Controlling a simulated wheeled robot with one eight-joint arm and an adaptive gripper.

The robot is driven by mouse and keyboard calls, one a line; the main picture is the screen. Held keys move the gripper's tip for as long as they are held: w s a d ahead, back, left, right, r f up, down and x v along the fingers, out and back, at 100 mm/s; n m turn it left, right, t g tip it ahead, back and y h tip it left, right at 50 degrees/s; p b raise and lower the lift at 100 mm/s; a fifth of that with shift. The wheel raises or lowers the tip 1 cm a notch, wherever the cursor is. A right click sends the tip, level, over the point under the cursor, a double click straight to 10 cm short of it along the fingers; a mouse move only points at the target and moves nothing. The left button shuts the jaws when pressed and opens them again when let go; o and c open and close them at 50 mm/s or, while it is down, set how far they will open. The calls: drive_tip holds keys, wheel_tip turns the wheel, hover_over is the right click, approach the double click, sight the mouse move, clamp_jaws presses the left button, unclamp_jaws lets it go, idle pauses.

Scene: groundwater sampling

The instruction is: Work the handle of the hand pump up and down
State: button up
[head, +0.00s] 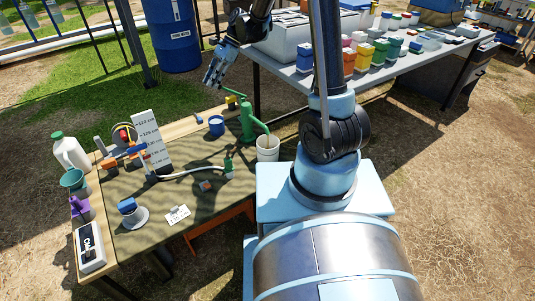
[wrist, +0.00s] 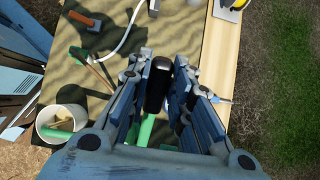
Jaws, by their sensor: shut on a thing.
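The green hand pump (head: 247,122) stands at the back right corner of the work table. Its green handle (head: 234,93) rises up and to the left from the pump top towards my gripper (head: 212,78). In the wrist view, my gripper (wrist: 168,72) has its blue-grey fingers on both sides of the handle's black grip (wrist: 157,90), shut on it. Part of the green handle (wrist: 147,130) shows below the grip. The pump spout points over a white bucket (head: 268,142), which also shows in the wrist view (wrist: 43,127). The bucket's inside is only partly visible.
The work table (head: 150,208) carries a white depth board (head: 151,135), a blue cup (head: 217,125), a pale hose (head: 195,172), a white jug (head: 71,153) and a meter (head: 89,249). A blue drum (head: 173,40) stands behind. A long bench (head: 285,70) with bottles lies to the right.

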drive_tip(key=shift+a, duration=0.15)
drive_tip(key=shift+s+a+f, duration=0.15)
drive_tip(key=shift+s+f, duration=0.05)
drive_tip(key=shift+f, duration=0.05)
drive_tip(key=s+a+f+t+h, duration=0.2)
drive_tip(key=f+h, duration=0.4)
drive_tip(key=f, duration=0.3)
drive_tip(key=shift+a+t, duration=0.9)
drive_tip(key=o, duration=1)
drive_tip(key=shift+s+f, duration=0.1)
drive_tip(key=shift+c, duration=0.2)
wheel_tip(320, 180, up, 12)
drive_tip(key=shift+d, duration=0.15)
